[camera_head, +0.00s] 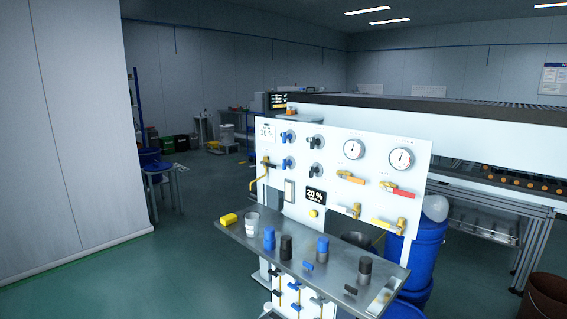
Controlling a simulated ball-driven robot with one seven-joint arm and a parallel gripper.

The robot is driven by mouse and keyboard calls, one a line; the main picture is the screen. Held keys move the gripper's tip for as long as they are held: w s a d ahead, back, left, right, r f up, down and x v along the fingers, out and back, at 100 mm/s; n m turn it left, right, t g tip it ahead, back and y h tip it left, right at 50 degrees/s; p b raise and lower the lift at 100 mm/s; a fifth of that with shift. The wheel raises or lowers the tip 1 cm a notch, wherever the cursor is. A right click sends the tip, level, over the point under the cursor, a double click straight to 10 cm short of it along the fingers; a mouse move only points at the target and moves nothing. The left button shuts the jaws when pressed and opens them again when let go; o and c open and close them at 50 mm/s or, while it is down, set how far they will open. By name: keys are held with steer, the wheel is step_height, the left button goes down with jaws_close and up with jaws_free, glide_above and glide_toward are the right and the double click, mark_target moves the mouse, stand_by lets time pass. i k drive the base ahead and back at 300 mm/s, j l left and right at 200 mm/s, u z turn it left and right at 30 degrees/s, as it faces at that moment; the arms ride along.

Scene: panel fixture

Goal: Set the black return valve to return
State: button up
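A white upright panel (375,138) stands right of centre in the head view. It carries two black valve knobs, an upper one (316,143) and a lower one (317,170), to the right of two blue knobs (287,136). The labels are too small to read, so I cannot tell which black knob is the return valve or how it is set. More small valves with blue and dark handles (294,287) sit below the shelf, partly cut off by the picture's lower edge. My gripper is not in view.
A grey shelf (243,237) juts out in front of the panel, holding a yellow block (228,219), a clear cup (252,225) and several blue-capped and black-capped containers. Green floor (150,285) is clear at left.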

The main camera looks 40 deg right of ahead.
mark_target(313, 170)
steer(key=i+z, duration=0.1)
steer(key=i, duration=0.4)
steer(key=i+j+z, duration=0.15)
steer(key=i, duration=0.3)
steer(key=i+j+z, duration=0.1)
steer(key=i, duration=0.4)
